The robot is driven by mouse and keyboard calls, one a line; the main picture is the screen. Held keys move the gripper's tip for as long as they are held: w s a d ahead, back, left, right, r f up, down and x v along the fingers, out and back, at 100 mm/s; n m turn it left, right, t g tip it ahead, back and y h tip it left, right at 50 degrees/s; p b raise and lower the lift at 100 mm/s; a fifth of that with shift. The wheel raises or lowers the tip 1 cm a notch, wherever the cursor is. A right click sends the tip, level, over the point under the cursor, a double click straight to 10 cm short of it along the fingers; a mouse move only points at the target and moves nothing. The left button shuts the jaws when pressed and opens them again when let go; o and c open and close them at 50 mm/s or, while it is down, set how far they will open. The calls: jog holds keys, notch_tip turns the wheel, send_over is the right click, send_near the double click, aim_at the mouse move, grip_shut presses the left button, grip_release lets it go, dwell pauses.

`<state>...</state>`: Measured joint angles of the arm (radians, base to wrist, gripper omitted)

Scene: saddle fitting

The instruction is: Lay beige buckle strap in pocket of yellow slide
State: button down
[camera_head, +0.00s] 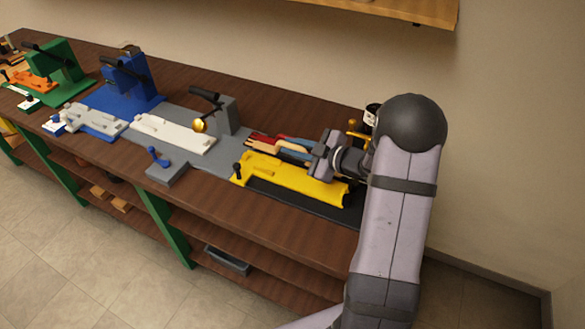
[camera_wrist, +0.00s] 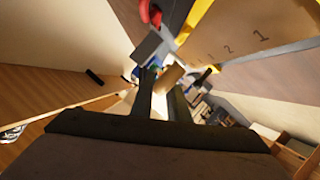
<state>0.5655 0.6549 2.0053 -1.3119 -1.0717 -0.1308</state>
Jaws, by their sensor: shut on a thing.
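The beige buckle strap (camera_head: 263,148) shows in the head view among red and blue straps, just behind the yellow slide. My gripper (camera_head: 316,158) is at the right end of this group, low over the back edge of the slide. In the wrist view a tan piece (camera_wrist: 172,76) sits between the fingertips (camera_wrist: 162,84), and the jaws are shut on it. The yellow slide (camera_head: 285,178) lies on the bench with a small black knob at its left end. Its pocket cannot be made out clearly.
A red strap (camera_head: 262,137) and a blue strap (camera_head: 293,144) lie close by. A grey stand with a black lever (camera_head: 228,115) and a white slide (camera_head: 175,133) stand to the left. A blue toggle on a grey block (camera_head: 158,160) is near the front edge.

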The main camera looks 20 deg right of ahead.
jog(key=shift+f, duration=1.7)
jog(key=shift+f, duration=0.1)
jog(key=shift+f+p, duration=0.65)
jog(key=shift+f, duration=1.35)
jog(key=shift+f, duration=0.1)
jog(key=c, duration=1.7)
grip_release()
